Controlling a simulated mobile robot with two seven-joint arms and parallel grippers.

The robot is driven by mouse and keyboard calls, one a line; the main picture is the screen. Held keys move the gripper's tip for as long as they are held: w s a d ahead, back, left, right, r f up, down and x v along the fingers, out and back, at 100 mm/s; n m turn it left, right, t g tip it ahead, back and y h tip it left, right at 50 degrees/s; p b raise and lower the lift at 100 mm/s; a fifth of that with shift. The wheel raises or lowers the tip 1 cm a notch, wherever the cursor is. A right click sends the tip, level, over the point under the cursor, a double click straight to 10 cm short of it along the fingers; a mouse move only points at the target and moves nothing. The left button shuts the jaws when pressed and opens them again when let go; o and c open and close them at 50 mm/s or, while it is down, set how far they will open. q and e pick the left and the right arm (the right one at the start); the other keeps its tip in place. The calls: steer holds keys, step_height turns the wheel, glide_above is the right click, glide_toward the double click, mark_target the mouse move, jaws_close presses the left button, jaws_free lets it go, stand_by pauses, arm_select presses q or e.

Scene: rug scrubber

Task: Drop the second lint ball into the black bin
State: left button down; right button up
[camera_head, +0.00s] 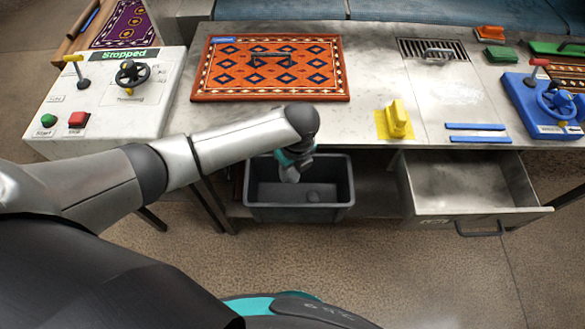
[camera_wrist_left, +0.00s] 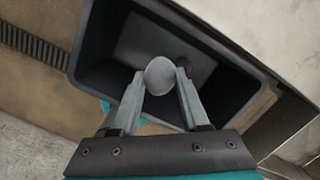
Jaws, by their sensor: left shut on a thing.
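The black bin (camera_head: 299,213) stands below the front edge of the workbench in the head view. My left gripper (camera_head: 290,174) is over the open bin, pointing down. In the left wrist view my left gripper (camera_wrist_left: 159,90) is shut on a grey lint ball (camera_wrist_left: 160,75) between its fingertips. The bin (camera_wrist_left: 95,50) lies beneath it in that view. A small dark lump (camera_head: 313,196), probably another lint ball, lies on the bin floor; it also shows in the left wrist view (camera_wrist_left: 184,63). My right gripper is not in view.
An orange patterned rug (camera_head: 270,85) lies on the workbench. An open, empty drawer (camera_head: 470,185) juts out right of the bin. A yellow handled tool (camera_head: 397,119) stands on the bench. A control panel reading Stopped (camera_head: 124,54) is at the left.

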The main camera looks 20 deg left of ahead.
mark_target(296, 179)
arm_select(q)
steer(key=shift+f, duration=0.35)
steer(key=c, duration=0.6)
jaws_free()
steer(key=shift+o, duration=1.4)
steer(key=shift+r, duration=0.15)
step_height(296, 179, up, 15)
steer(key=s+d+p, duration=0.1)
steer(key=p, duration=0.1)
steer(key=shift+d+p, duration=0.15)
steer(key=shift+p, duration=0.25)
steer(key=shift+s, duration=0.1)
